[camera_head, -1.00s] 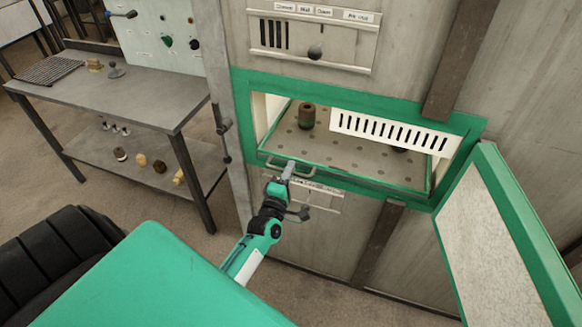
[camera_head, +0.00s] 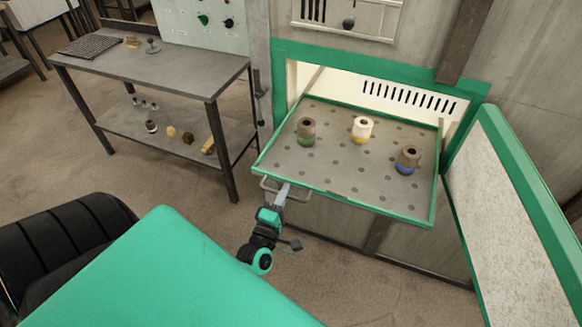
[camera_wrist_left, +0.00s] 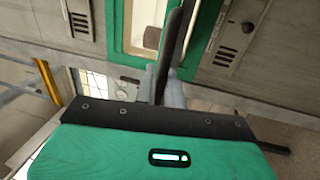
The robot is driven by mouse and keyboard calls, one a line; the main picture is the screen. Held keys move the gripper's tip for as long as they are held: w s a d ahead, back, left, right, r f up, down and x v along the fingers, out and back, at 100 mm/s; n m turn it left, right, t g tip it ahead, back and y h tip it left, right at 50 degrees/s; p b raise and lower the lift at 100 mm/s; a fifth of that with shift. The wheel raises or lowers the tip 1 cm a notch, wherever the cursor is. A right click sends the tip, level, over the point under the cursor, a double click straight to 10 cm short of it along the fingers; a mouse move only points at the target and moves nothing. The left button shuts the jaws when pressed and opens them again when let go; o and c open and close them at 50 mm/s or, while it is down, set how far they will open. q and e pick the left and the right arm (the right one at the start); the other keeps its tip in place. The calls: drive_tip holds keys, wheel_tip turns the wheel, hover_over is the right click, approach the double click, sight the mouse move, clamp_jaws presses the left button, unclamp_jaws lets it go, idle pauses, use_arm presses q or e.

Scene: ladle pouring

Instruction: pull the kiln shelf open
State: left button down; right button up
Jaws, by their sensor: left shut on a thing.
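The kiln shelf (camera_head: 335,168) is a grey perforated tray with a green rim, slid well out of the green-framed kiln opening (camera_head: 290,53). Three small pots stand on it: a brown and green one (camera_head: 306,131), a white and yellow one (camera_head: 362,129) and a grey and blue one (camera_head: 407,160). A metal handle (camera_head: 265,186) sticks out at the shelf's front left. My left gripper (camera_head: 283,191) is shut on this handle. In the left wrist view its fingers (camera_wrist_left: 166,88) lie against a dark bar. My right gripper is in neither view.
The kiln door (camera_head: 520,215) stands swung open at the right of the shelf. A grey metal workbench (camera_head: 160,72) with small items on both levels stands at the left.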

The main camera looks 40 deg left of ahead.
use_arm(q)
drive_tip(key=r+v, duration=0.1)
drive_tip(key=v, duration=0.8)
drive_tip(key=shift+s+r+p, duration=0.3)
drive_tip(key=shift+s+r, duration=0.05)
drive_tip(key=shift+s, duration=0.1)
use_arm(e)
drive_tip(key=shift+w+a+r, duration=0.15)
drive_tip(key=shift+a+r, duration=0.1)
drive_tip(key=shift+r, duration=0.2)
use_arm(q)
drive_tip(key=shift+d, duration=0.15)
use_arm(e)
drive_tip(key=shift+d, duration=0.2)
use_arm(q)
drive_tip(key=c, duration=1.6)
unclamp_jaws()
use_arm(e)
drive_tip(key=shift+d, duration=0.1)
